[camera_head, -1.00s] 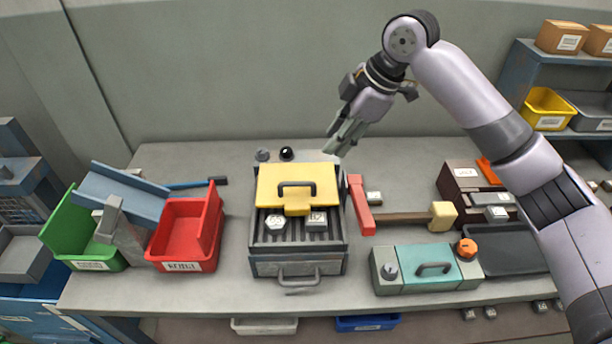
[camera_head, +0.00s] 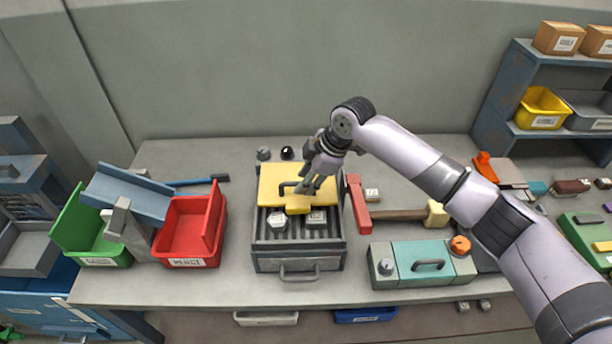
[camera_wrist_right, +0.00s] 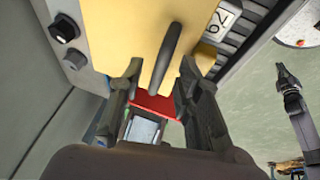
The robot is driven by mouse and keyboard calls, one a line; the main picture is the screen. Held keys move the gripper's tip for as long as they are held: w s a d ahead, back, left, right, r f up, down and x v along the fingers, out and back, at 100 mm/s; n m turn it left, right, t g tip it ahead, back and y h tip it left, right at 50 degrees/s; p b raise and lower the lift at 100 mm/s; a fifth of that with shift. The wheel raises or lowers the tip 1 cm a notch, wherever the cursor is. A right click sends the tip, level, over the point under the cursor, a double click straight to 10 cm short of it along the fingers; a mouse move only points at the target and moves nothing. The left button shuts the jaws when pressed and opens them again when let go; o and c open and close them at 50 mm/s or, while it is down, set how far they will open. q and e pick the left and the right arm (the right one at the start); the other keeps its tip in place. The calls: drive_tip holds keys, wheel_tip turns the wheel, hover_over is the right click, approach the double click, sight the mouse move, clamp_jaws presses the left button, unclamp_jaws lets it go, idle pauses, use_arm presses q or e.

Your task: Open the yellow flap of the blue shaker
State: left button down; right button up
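The shaker is a dark grey box (camera_head: 296,262) in the middle of the bench, not visibly blue. Its yellow flap (camera_head: 270,177) lies over the back part, with a dark arched handle (camera_wrist_right: 168,55). The front part is uncovered, with slats and two labelled metal blocks. My right gripper (camera_head: 311,192) is low over the flap at the handle. In the right wrist view its fingers (camera_wrist_right: 160,72) are apart, one on each side of the handle; contact is unclear. What looks like my left gripper (camera_wrist_right: 282,68) is at that view's right; its opening is unclear.
A red bin (camera_head: 186,262) and a blue chute (camera_head: 130,190) stand left. A teal box (camera_head: 425,260) stands front right. Two knobs (camera_head: 287,153) are behind the shaker.

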clamp_jaws()
idle(0.3)
idle(0.6)
